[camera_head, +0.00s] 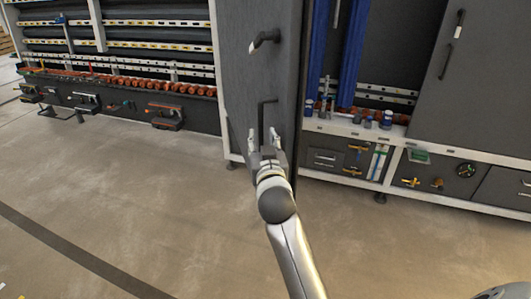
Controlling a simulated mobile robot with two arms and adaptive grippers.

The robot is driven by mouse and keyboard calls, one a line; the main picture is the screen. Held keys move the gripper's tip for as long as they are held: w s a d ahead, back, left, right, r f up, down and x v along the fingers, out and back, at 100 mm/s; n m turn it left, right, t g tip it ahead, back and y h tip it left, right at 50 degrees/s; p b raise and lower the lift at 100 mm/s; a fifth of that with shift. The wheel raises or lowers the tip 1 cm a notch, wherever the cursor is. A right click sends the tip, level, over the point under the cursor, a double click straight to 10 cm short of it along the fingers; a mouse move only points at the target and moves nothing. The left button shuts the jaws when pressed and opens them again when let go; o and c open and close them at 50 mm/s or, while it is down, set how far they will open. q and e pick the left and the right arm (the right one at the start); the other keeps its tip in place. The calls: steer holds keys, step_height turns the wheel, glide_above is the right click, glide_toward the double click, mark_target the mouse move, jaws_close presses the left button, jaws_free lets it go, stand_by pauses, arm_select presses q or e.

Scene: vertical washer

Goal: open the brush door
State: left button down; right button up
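A tall dark grey door panel (237,85) stands upright in the middle of the machine front. It carries a dark bar handle (263,113) low down and a curved black handle (264,39) higher up. My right gripper (263,138) is at the lower end of the bar handle, with its two fingers apart on either side of it. The fingers look open. I cannot tell whether they touch the handle. Tall blue brushes (352,50) show in the open bay right of the panel. My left gripper is out of view.
Left is an open bay with rails and a row of orange parts (140,82). Right is another grey panel (475,85) with a handle. A white-edged ledge (345,127) sits below the brushes. The grey floor (130,190) in front is clear.

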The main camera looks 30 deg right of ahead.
steer(key=v, duration=0.6)
steer(key=shift+s, duration=0.25)
